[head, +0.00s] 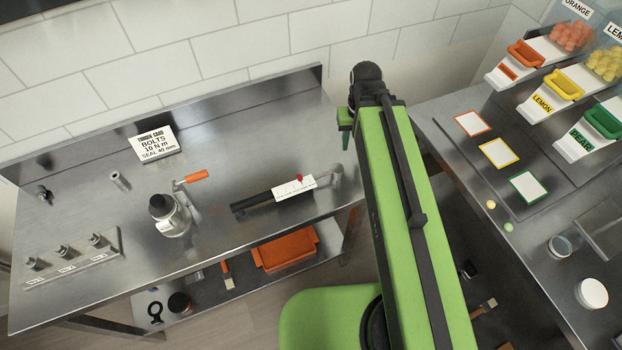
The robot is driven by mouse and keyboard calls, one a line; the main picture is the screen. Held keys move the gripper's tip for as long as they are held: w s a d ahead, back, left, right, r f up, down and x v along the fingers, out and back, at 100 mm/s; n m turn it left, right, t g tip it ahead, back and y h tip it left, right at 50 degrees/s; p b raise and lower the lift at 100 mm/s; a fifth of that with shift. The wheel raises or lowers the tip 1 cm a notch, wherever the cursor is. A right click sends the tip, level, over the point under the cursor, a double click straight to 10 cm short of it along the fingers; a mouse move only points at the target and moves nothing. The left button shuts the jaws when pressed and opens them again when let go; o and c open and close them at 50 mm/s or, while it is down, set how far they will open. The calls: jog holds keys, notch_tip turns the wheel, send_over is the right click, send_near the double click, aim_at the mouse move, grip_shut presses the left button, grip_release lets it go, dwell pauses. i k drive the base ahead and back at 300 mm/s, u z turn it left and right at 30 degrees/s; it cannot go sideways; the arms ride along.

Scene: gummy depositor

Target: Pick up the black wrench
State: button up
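A small black wrench (155,312) with a ring-shaped end lies on the lower shelf under the left bench, near its left end. A larger wrench (262,201) with a black handle, a white scale plate with a red pointer and a metal head lies on the bench top. My green arm reaches up the picture, right of this bench. My gripper (345,138) is at the arm's far end, mostly hidden by the arm, to the right of and apart from both wrenches. Its fingers do not show clearly enough to tell their opening.
The steel bench (95,215) also bears a metal device with an orange handle (196,176), a sign (154,143) and a rack of fittings (70,258). A dark jar (179,303) and an orange bin (285,249) share the lower shelf. Candy dispensers (555,85) stand right.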

aim_at(281, 192)
jog(key=z, duration=0.7)
jog(key=k, duration=0.6)
jog(key=u, duration=3.4)
jog(key=k, duration=0.5)
jog(key=z, duration=0.3)
jog(key=i, duration=0.45)
jog(key=u, duration=0.05)
